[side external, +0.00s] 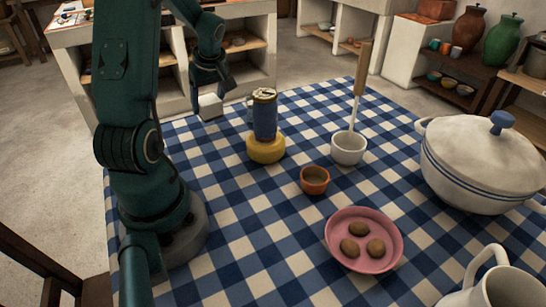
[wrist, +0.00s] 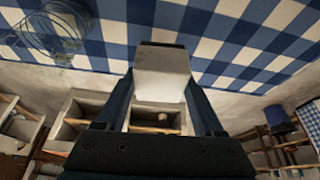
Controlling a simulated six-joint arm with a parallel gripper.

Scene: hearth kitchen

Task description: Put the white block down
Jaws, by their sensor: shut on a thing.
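The white block (side external: 210,107) is held in my gripper (side external: 209,90), near the far left edge of the checked table in the side external view. It seems to be above the cloth, but the gap is hard to judge. In the wrist view the white block (wrist: 162,72) sits between the two dark fingers of my gripper (wrist: 160,88), which are shut on its sides. The blue and white checked cloth (wrist: 225,30) fills the top of that view.
To the block's right, a blue can (side external: 265,118) stands on a yellow round piece (side external: 266,147). Front-left cloth is clear.

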